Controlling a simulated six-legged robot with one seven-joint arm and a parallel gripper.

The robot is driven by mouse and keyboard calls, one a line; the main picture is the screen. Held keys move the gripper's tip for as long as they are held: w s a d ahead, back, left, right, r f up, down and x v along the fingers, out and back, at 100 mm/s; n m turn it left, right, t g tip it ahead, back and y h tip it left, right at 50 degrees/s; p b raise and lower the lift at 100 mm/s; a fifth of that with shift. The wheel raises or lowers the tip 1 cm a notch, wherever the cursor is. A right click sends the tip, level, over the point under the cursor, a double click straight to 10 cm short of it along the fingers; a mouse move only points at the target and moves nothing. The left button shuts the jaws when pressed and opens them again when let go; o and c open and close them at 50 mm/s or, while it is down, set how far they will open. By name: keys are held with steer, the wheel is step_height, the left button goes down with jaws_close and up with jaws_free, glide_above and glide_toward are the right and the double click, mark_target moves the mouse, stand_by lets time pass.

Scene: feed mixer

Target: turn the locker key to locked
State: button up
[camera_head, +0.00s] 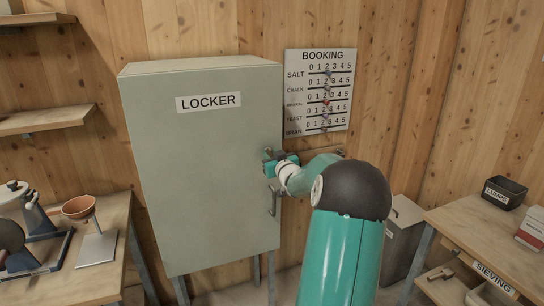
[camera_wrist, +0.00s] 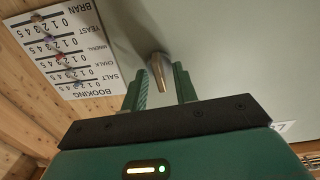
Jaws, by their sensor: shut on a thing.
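The grey-green locker (camera_head: 190,170) stands shut against the wooden wall, with a LOCKER label on its door. My gripper (camera_head: 274,160) is at the right edge of the door, above the door handle (camera_head: 272,201). In the wrist view my gripper (camera_wrist: 161,88) has its two green fingers on either side of the locker key (camera_wrist: 159,70), a small metal piece standing out from the door, and is shut on it. The key's far end is at the door. The fingers hide part of the key, and I cannot tell its turn position from any marking.
A BOOKING board (camera_head: 319,90) hangs on the wall right of the locker. A table (camera_head: 110,225) with a scale and a bowl stands left. A SIEVING bench (camera_head: 480,235) with a dark LUMPS box (camera_head: 504,193) stands right, beside a grey bin (camera_head: 402,240).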

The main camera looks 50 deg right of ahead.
steer(key=n, duration=0.4)
steer(key=shift+w+a, duration=0.1)
steer(key=shift+a, duration=0.05)
steer(key=n, duration=0.4)
steer(key=shift+n, duration=0.3)
steer(key=n, duration=0.4)
steer(key=shift+f, duration=0.1)
steer(key=shift+f+n, duration=0.1)
steer(key=shift+n, duration=2)
steer(key=o, duration=0.9)
steer(key=v, duration=1.4)
